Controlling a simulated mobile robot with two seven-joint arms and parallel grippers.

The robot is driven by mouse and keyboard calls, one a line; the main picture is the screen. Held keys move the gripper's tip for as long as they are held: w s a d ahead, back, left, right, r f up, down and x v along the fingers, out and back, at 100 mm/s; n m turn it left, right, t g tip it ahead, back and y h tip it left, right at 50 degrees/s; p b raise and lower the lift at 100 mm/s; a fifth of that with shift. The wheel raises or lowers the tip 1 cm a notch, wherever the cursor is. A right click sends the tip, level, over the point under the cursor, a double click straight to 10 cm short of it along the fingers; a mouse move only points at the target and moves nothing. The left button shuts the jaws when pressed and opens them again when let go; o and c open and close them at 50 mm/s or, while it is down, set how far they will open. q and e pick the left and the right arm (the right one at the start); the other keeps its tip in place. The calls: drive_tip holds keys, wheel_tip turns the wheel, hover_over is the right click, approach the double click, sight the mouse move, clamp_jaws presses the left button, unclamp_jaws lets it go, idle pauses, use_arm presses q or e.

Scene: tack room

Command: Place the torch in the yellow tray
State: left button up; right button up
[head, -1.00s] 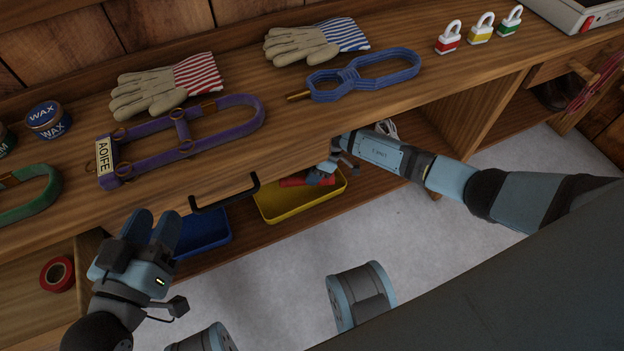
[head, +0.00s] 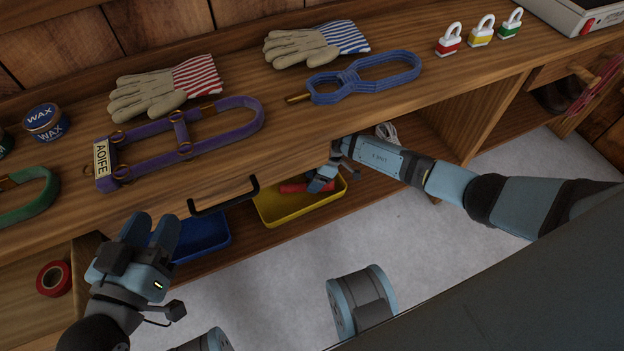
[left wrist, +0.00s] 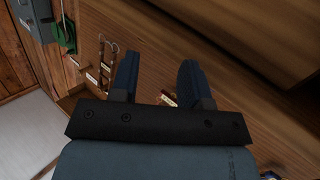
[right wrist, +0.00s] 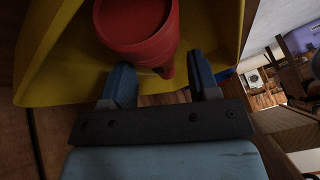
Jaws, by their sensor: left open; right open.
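The red torch (head: 293,187) lies in the yellow tray (head: 300,209), which stands on the shelf under the bench top. My right gripper (head: 322,181) reaches in at the tray's right part and partly hides the torch. In the right wrist view the torch's wide round end (right wrist: 135,27) is just beyond my open fingers (right wrist: 162,82), with the tray's yellow wall (right wrist: 52,60) behind it. My left gripper (head: 150,232) is open and empty, in front of the bench at the left, far from the tray.
A blue tray (head: 203,236) stands left of the yellow one. A black handle (head: 225,195) juts from the bench front above them. Red tape (head: 54,278) lies at lower left. Gloves (head: 165,88), a purple halter (head: 180,140) and padlocks (head: 482,31) lie on the bench top.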

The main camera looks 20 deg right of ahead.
use_arm(q)
wheel_tip(320, 180, up, 8)
drive_tip(key=n+t+p, duration=0.1)
drive_tip(key=t+p, duration=0.2)
drive_tip(key=p, duration=0.2)
drive_tip(key=shift+s+a, duration=0.25)
use_arm(e)
drive_tip(key=v, duration=1.1)
drive_tip(key=shift+r, duration=0.25)
